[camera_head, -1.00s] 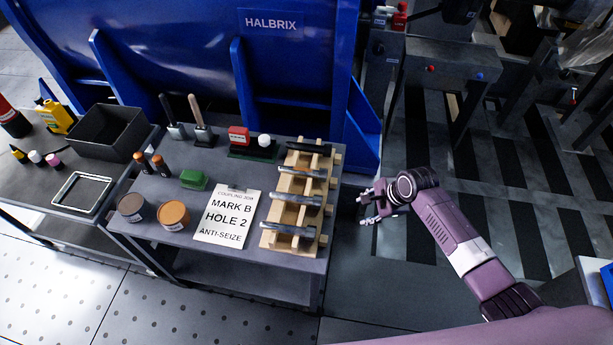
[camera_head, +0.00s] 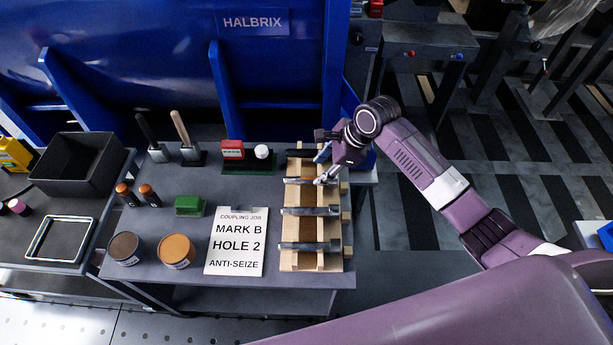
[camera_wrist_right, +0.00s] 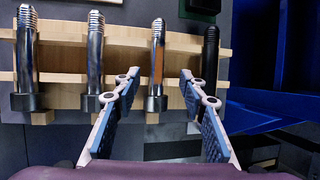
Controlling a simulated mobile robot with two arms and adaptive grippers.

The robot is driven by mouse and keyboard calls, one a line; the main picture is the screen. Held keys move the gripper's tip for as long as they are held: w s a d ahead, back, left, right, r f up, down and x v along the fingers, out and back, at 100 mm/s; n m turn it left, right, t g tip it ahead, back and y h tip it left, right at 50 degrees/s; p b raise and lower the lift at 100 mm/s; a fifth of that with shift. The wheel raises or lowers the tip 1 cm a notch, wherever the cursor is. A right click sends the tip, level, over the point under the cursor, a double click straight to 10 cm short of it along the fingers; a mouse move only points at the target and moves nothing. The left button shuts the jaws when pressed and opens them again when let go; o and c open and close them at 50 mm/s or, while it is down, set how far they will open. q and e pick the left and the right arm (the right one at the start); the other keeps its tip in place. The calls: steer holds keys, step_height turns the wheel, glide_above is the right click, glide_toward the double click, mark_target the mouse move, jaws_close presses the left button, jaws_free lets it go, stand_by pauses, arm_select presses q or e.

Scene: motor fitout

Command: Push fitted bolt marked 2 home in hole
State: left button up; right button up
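Several bolts lie in a wooden rack on the table. They are a dark one (camera_head: 299,153) at the far end and steel ones (camera_head: 310,211) nearer. In the right wrist view the steel bolt third from the left (camera_wrist_right: 157,60) shows an orange-brown streak; the dark bolt (camera_wrist_right: 211,58) is at its right. I can read no number on any bolt, and I see no bolt fitted in a hole. My right gripper (camera_head: 320,168) is at the rack's far right. In the wrist view its open fingers (camera_wrist_right: 157,76) frame the streaked bolt, with nothing held. My left gripper is out of view.
A sheet (camera_head: 236,241) reads MARK B, HOLE 2, ANTI-SEIZE. Two round tins (camera_head: 176,251), a green block (camera_head: 189,205) and two upright-handled tools (camera_head: 185,138) share the table. The blue HALBRIX housing (camera_head: 200,75) stands behind. Striped floor (camera_head: 480,210) lies right.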

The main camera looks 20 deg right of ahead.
mark_target(312, 178)
steer(key=x, duration=0.3)
steer(key=shift+s+d+f, duration=0.15)
steer(key=shift+s, duration=0.15)
steer(key=x, duration=0.2)
steer(key=shift+w+f, duration=0.1)
steer(key=shift+f, duration=0.1)
steer(key=shift+w+a+f, duration=0.15)
steer(key=shift+a+f, duration=0.15)
steer(key=shift+f, duration=0.1)
jaws_close()
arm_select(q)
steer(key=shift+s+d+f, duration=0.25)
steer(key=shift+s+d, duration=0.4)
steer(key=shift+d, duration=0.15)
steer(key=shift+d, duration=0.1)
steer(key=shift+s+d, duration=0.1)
arm_select(e)
steer(key=shift+w, duration=0.1)
